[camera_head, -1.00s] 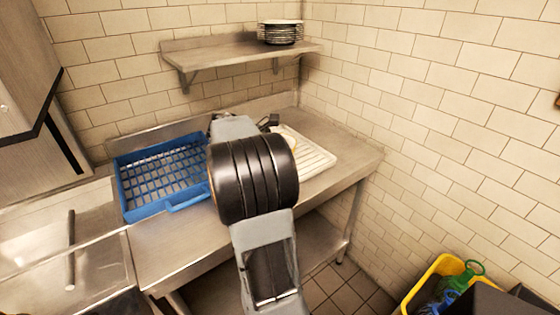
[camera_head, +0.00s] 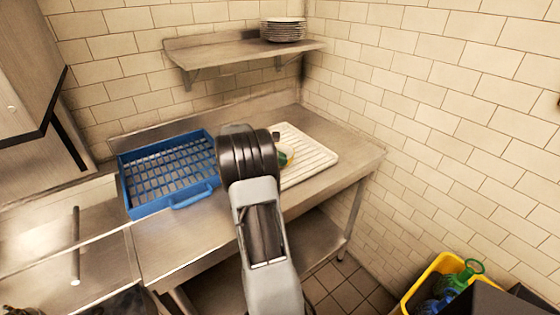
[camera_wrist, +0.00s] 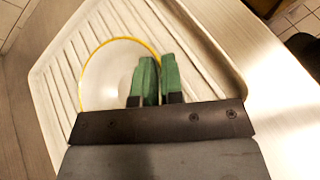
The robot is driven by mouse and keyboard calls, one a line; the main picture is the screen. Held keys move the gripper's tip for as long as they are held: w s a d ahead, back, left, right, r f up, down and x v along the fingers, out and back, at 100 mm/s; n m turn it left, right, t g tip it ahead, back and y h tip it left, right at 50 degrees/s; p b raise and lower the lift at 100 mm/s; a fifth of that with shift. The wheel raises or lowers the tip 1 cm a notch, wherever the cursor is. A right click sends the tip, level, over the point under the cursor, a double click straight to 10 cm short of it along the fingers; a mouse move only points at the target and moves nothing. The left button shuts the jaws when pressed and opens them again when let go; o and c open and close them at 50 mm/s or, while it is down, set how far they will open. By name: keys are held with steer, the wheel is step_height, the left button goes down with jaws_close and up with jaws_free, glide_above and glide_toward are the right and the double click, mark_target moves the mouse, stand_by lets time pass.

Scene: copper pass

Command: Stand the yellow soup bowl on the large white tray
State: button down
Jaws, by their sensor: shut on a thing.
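The yellow soup bowl (camera_wrist: 108,76) shows in the wrist view as a pale inside with a thin yellow rim. My gripper (camera_wrist: 160,75) has its green fingers shut on the bowl's right side, at the rim. The bowl looks upright and lies over the ridged large white tray (camera_wrist: 60,95); I cannot tell whether its base touches the tray. In the head view the white tray (camera_head: 318,157) is on the steel counter, and only a sliver of the bowl (camera_head: 290,154) shows beside my arm, which hides the rest.
A blue rack (camera_head: 182,199) stands on the counter left of the tray. A wall shelf (camera_head: 225,54) above holds stacked plates (camera_head: 283,29). A yellow bin (camera_head: 420,285) with bottles is on the floor at the right. The counter right of the tray is clear.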

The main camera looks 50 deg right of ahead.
steer(key=shift+f, duration=0.2)
steer(key=c, duration=1.7)
jaws_free()
steer(key=shift+f, duration=0.1)
steer(key=o, duration=0.5)
steer(key=shift+c, duration=0.2)
steer(key=shift+w+a+r, duration=0.1)
steer(key=shift+r, duration=0.15)
steer(key=v, duration=1.2)
steer(key=s+a+f+m+t+y, duration=0.1)
steer(key=s+a+m+t+y, duration=0.1)
steer(key=a, duration=0.9)
steer(key=s+a+f+m+t+y, duration=0.1)
steer(key=s+a+m+t+y, duration=0.2)
steer(key=a, duration=0.8)
steer(key=s+a+f+m+t+y, duration=0.1)
steer(key=s+a+t+y, duration=0.3)
steer(key=a, duration=0.8)
steer(key=s+m+t, duration=0.1)
steer(key=s+t, duration=0.1)
steer(key=s, duration=0.2)
steer(key=shift+f+m+y, duration=0.15)
steer(key=shift+m+y, duration=0.15)
